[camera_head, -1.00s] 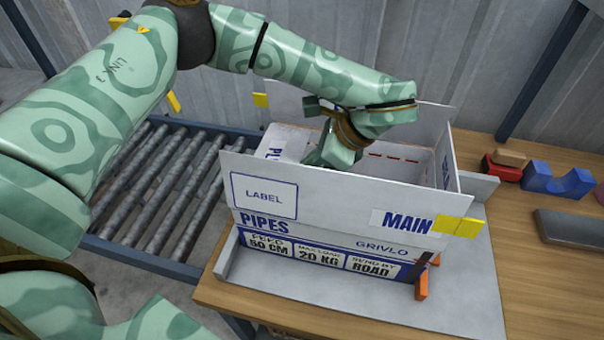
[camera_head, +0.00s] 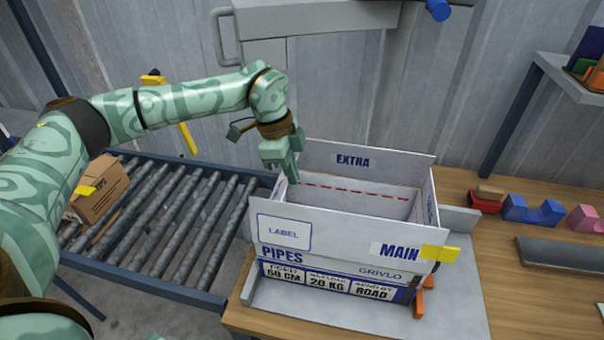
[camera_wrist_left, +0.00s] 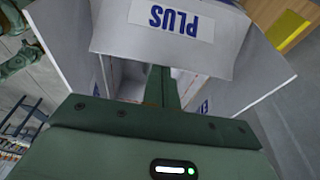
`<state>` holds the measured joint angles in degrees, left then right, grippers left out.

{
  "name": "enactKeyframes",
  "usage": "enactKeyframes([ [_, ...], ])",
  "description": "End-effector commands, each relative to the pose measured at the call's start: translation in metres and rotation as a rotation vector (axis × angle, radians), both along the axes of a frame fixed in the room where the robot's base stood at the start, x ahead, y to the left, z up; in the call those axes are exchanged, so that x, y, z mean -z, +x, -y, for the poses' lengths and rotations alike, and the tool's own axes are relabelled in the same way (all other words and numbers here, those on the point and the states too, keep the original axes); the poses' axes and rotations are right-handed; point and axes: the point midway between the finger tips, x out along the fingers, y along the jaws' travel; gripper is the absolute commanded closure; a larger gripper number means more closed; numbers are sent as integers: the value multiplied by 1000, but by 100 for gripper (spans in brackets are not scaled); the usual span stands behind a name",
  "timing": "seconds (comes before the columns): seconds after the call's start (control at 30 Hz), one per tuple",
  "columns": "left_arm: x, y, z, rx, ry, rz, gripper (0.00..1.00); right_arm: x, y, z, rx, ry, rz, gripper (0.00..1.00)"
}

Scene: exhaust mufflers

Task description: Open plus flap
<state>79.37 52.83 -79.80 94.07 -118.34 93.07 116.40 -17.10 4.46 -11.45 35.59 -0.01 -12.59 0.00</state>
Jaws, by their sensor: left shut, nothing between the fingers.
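The open white box (camera_head: 345,250) marked PIPES stands on the wooden table. Its MAIN flap (camera_head: 345,232) stands up at the front and its EXTRA flap (camera_head: 390,172) at the back. The plus flap (camera_wrist_left: 185,50) shows in the left wrist view with its PLUS lettering upside down; in the head view I cannot make it out behind the gripper. My left gripper (camera_head: 290,176) is shut and empty at the box's left end, pointing down. In the wrist view its fingers (camera_wrist_left: 162,82) overlap the plus flap's lower edge; I cannot tell if they touch. My right gripper is not in view.
A roller conveyor (camera_head: 165,225) with a brown carton (camera_head: 98,195) lies left of the box. Red and blue blocks (camera_head: 530,208) and a dark grey slab (camera_head: 565,253) lie on the table at right. The box sits on a grey plate (camera_head: 455,290).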

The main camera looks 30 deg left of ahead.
Motion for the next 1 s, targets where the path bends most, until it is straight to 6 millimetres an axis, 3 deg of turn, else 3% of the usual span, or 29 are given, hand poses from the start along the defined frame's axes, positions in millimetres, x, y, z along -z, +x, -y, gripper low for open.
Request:
enactKeyframes([
  [0.4,-6,-7,-25,-2,-216,52,100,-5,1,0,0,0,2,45],
  [1.0,-8,-8,-29,1,-261,66,100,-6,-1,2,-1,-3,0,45],
])
